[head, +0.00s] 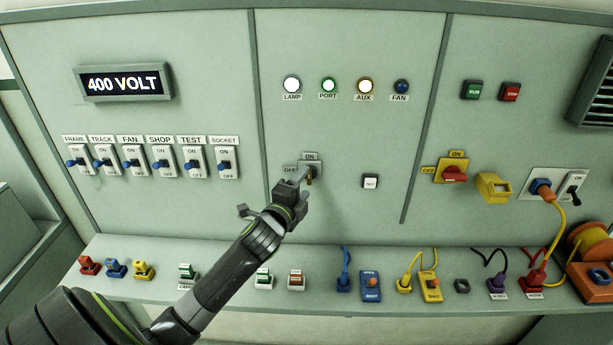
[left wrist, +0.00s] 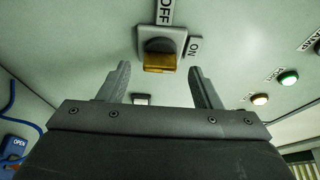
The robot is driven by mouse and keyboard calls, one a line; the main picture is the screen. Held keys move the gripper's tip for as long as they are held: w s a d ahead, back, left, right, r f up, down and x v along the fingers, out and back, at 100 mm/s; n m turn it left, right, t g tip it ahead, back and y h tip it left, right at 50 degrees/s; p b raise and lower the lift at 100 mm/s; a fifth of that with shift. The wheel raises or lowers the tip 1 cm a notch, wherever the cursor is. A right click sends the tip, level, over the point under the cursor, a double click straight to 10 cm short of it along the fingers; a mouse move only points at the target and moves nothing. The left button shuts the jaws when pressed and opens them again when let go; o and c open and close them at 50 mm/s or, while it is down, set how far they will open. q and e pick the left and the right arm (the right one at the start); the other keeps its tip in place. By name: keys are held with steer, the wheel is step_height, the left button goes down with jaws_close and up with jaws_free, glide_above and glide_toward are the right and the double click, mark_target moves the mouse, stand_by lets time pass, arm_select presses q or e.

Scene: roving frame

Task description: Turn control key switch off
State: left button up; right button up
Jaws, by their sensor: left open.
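The control key switch (head: 313,171) is on the middle panel, with an ON label (head: 310,157) above it and an OFF label (head: 290,169) to its left. In the left wrist view its brass-coloured key (left wrist: 159,63) sticks out from a grey plate. My left gripper (head: 301,178) is at the switch and partly covers it in the head view. In the left wrist view the open left gripper (left wrist: 159,70) has one finger on each side of the key, with gaps, so it is not gripped. I cannot tell which label the key points to. My right gripper is not in view.
Lit indicators for LAMP (head: 292,84), PORT (head: 328,85) and AUX (head: 365,86) are above; the FAN indicator (head: 401,87) is dark blue. A white push button (head: 370,181) is right of the switch. A ledge (head: 330,304) with plugs and cables runs below.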

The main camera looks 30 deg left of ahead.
mark_target(309, 176)
arm_select(q)
steer(key=w, duration=0.2)
steer(key=shift+w+a, duration=0.25)
steer(key=shift+w, duration=0.15)
